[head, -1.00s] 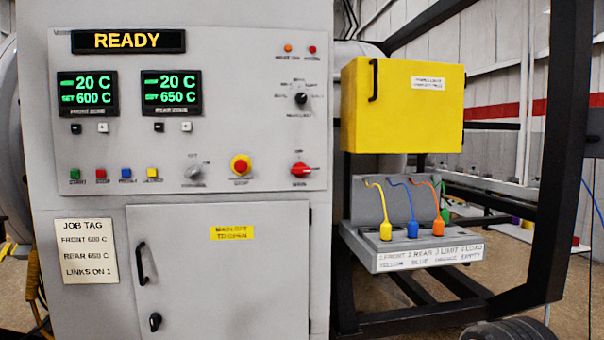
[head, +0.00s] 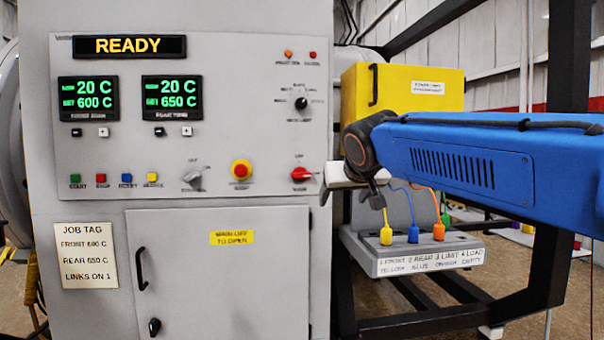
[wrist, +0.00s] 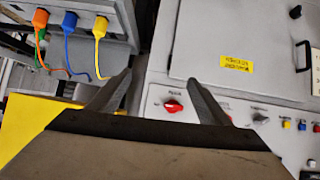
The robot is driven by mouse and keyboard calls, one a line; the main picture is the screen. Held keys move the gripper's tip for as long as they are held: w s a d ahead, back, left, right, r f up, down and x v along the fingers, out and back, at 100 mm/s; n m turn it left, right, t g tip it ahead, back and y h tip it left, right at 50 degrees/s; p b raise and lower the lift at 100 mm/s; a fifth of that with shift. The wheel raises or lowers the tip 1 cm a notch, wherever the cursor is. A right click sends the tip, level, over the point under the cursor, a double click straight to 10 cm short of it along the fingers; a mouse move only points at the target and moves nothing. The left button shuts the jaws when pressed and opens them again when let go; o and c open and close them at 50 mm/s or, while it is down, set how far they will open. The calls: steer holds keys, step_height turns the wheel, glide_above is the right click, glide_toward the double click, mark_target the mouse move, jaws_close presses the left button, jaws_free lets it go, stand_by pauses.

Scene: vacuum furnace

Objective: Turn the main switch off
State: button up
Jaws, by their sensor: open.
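The main switch, a red rotary knob (head: 302,174), is at the lower right of the control panel, with small lettering above and below it. Its handle lies roughly level. In the wrist view, which looks upside down, the red knob (wrist: 173,106) shows between my two fingers. My gripper (head: 350,196) is open and empty, just right of the knob in the head view and apart from it. Its fingers also show in the wrist view (wrist: 162,82). My blue arm hides part of the yellow box.
A red-and-yellow button (head: 241,169) and a grey selector (head: 193,179) are left of the switch. The cabinet door (head: 220,275) is shut below, labelled main off to open. A yellow box (head: 420,75) and a plug shelf (head: 415,262) with coloured plugs stand right.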

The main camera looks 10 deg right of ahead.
steer(key=w+a+r+t, duration=0.2)
steer(key=w+a+r, duration=0.5)
steer(key=w+r, duration=0.25)
glide_toward(301, 172)
steer(key=shift+y, duration=0.3)
steer(key=x, duration=0.7)
steer(key=shift+w+d+f, duration=0.1)
steer(key=shift+d+f, duration=0.05)
steer(key=shift+f, duration=0.2)
steer(key=c, duration=1)
steer(key=shift+c, duration=0.2)
